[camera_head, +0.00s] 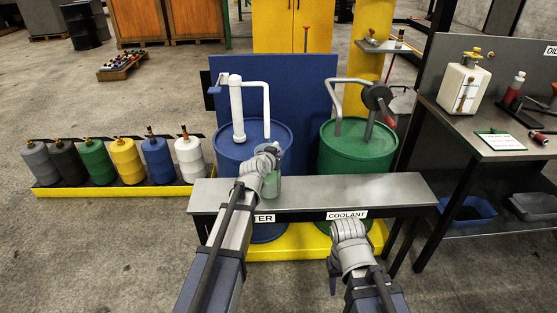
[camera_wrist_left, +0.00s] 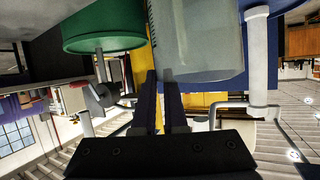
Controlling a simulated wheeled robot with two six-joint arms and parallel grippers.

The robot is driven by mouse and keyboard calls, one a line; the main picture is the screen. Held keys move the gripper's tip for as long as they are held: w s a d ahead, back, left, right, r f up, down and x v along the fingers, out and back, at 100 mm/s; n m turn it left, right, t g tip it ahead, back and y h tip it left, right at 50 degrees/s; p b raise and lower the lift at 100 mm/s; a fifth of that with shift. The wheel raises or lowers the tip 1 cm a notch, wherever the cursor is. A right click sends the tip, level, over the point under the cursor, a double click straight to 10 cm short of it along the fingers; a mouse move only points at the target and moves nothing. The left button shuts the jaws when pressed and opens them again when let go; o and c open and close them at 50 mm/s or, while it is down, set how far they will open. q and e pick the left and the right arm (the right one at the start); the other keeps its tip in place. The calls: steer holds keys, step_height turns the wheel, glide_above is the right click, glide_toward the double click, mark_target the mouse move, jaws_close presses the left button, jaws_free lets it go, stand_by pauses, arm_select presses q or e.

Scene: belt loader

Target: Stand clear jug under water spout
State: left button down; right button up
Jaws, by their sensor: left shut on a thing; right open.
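The clear jug (camera_head: 272,187) stands upright, or is held just at, the grey shelf in front of the blue water drum (camera_head: 234,154); contact with the shelf is hard to tell. My left gripper (camera_head: 268,154) is shut on the jug and hides part of it. In the left wrist view the jug (camera_wrist_left: 205,42) fills the top centre, beside the fingers (camera_wrist_left: 160,92). The white water spout (camera_head: 267,104) bends down from the drum's pipe, above and behind the jug's area. My right gripper (camera_head: 348,231) is open and empty, in front of the shelf's coolant label.
The grey shelf (camera_head: 330,188) has bare room on its right. A green drum (camera_head: 352,150) with a hand pump stands behind it. A workbench (camera_head: 480,135) with a white container is at right.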

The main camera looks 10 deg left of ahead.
arm_select(q)
steer(key=c, duration=1.4)
jaws_free()
steer(key=shift+f, duration=0.1)
steer(key=o, duration=0.4)
steer(key=p+v, duration=0.4)
steer(key=v, duration=0.8)
steer(key=shift+r+p, duration=0.25)
steer(key=shift+p, duration=0.1)
